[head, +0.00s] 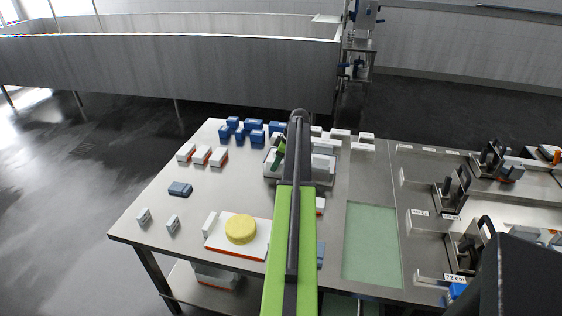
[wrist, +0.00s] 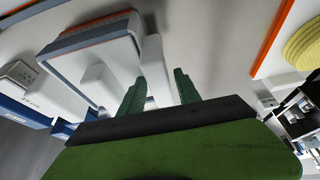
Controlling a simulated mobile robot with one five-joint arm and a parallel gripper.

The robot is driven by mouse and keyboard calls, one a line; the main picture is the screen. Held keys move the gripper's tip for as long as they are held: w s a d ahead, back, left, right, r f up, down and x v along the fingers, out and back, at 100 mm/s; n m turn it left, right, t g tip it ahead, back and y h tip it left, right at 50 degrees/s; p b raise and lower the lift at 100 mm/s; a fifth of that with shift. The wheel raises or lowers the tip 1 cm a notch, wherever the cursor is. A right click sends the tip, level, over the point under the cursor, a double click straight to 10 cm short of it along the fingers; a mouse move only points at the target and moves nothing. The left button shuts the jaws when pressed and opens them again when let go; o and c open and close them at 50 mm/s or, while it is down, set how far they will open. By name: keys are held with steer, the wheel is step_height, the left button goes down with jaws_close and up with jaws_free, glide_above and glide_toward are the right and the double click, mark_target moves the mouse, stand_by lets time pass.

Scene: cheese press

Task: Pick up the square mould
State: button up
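A pale square, tray-like piece with an orange edge (wrist: 68,48) fills the upper left of the wrist view, with a white block inside it. I take it for the square mould, though I cannot be sure. In the head view a grey tray-like piece (head: 270,181) sits under my arm, mostly hidden by it. My gripper (wrist: 160,90) is open, its two green fingers apart. A white upright bar (wrist: 155,68) shows between the fingers; I cannot tell whether they touch it. In the head view a green finger of my gripper (head: 280,156) shows above the tray-like piece.
A yellow round cheese (head: 240,229) sits on a white board (head: 222,240) at the front left. Blue blocks (head: 254,125) and white blocks (head: 203,154) stand towards the back. A green mat (head: 372,245) lies clear to the right. Metal stands (head: 452,190) are further right.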

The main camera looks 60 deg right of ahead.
jaws_close()
stand_by(1.1)
